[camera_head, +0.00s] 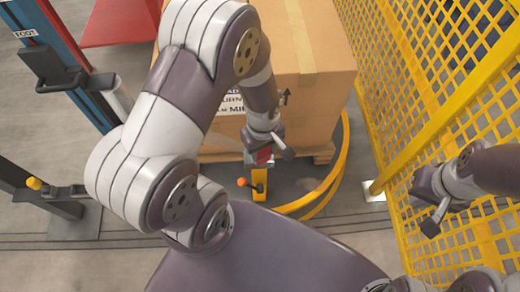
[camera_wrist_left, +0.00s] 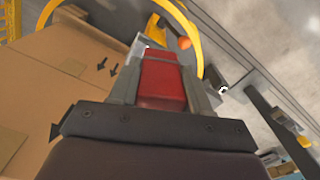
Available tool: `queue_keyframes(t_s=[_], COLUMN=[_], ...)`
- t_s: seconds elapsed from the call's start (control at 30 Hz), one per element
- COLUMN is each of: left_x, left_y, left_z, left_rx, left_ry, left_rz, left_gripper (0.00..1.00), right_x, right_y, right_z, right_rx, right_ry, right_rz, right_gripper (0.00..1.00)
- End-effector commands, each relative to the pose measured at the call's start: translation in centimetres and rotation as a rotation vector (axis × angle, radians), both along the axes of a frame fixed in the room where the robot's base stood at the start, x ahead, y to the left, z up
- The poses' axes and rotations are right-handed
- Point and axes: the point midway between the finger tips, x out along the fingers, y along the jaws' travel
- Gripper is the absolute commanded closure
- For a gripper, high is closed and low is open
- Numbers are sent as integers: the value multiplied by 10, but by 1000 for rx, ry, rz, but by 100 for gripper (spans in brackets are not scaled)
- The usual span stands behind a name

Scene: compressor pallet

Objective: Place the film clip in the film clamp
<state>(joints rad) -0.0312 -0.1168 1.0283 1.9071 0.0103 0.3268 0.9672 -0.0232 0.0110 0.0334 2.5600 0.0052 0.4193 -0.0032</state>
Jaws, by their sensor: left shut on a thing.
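My left gripper (camera_head: 264,153) is shut on a red block, which I take as the film clip (camera_wrist_left: 162,82). In the left wrist view the red block sits between the two grey fingers. In the head view the gripper hangs in front of the cardboard box, above a yellow upright piece (camera_head: 259,183) with an orange knob (camera_head: 242,182). This may be the film clamp, but I cannot tell for sure. The orange knob also shows in the left wrist view (camera_wrist_left: 184,43), just beyond the fingertips. My right gripper (camera_head: 434,214) is at the right, by the yellow fence; its jaw opening is unclear.
A large cardboard box (camera_head: 310,35) stands on a wooden pallet (camera_head: 222,156). A curved yellow rail (camera_head: 338,165) bends round its near right corner. A yellow mesh fence (camera_head: 420,80) closes the right side. A dark post with an orange knob (camera_head: 34,184) stands at the left.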

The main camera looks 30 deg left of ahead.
Motion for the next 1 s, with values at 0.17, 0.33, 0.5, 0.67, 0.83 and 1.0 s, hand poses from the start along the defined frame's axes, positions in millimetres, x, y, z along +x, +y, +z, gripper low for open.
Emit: queue_keyframes(t_s=[0.17,0.33,0.5,0.67,0.83,1.0], left_x=[25,33,32,33,33,33], left_y=[21,28,28,27,27,27], left_z=[-22,-31,-62,-66,-67,-69], left_rx=[0,0,0,0,0,0], left_ry=[0,1,3,-1,0,0], left_rz=[2,-1,-2,-2,-2,-2], left_gripper=[83,83,83,83,83,27], right_x=[0,0,0,0,0,0], right_y=[0,0,0,0,0,0], right_z=[-11,-14,-27,-25,-26,-27], right_rx=[0,0,0,0,0,0], right_ry=[0,0,0,0,0,0], right_rz=[0,0,0,0,0,0], right_gripper=[100,100,100,100,100,100])
